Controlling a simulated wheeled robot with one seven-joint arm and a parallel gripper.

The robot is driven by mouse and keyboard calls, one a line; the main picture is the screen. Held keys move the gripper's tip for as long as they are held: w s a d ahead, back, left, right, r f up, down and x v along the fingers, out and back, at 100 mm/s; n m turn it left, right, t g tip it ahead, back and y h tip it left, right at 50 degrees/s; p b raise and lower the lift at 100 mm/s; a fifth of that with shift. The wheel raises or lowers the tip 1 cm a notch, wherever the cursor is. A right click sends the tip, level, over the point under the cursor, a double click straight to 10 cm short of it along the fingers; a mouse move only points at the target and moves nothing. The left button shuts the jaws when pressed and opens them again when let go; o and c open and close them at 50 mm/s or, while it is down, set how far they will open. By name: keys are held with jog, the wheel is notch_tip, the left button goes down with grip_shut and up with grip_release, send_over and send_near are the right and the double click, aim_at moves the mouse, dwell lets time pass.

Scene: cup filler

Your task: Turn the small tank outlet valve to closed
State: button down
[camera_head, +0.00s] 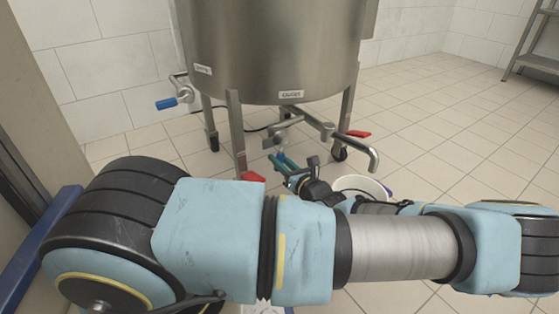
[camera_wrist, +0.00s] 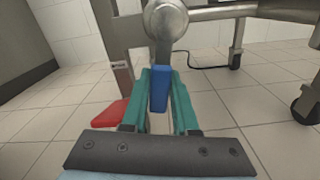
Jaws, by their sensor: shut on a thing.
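The steel tank (camera_head: 270,50) stands on legs with casters. Its outlet pipe and valve body (camera_head: 285,130) sit low at the front, under a small white label. In the wrist view the round steel valve body (camera_wrist: 166,22) is at the top centre. A blue valve handle (camera_wrist: 159,90) hangs down from it, pointing at me. My gripper (camera_wrist: 160,100) has teal fingers on both sides of the blue handle and is shut on it. In the head view my gripper (camera_head: 282,160) is below the valve body, and the handle is mostly hidden by the fingers.
Another valve with a blue handle (camera_head: 167,103) is on the tank's left side. A curved spout (camera_head: 368,150) reaches right, above a white bucket (camera_head: 362,184). A black cable (camera_wrist: 208,66) runs behind.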

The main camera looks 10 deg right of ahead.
jog(key=shift+a+r+p, duration=0.1)
jog(key=shift+p, duration=0.3)
jog(key=p, duration=0.1)
jog(key=m+p, duration=0.1)
jog(key=p, duration=0.1)
jog(key=shift+s+a+r+m, duration=0.2)
jog(key=shift+a+r+m, duration=0.1)
jog(key=shift+a+r, duration=0.1)
jog(key=p, duration=0.1)
jog(key=m+p, duration=0.1)
jog(key=p, duration=0.1)
jog(key=shift+s+a+r+m, duration=0.2)
jog(key=shift+a+r+m, duration=0.05)
jog(key=shift+a+m, duration=0.1)
jog(key=shift+s+a+r+m+p, duration=0.2)
jog(key=shift+a+r+m+p, duration=0.45)
jog(key=shift+m+p, duration=1.4)
jog(key=shift+s+a+r+m+p, duration=0.3)
jog(key=shift+r+m+p, duration=0.6)
jog(key=shift+m+p, duration=1.2)
jog(key=shift+s+a+r+m+p, duration=0.15)
jog(key=shift+a+r+m+p, duration=0.5)
jog(key=shift+m+p, duration=1.4)
jog(key=shift+d+r, duration=0.2)
jog(key=shift+d, duration=0.05)
jog(key=c, duration=0.7)
grip_release()
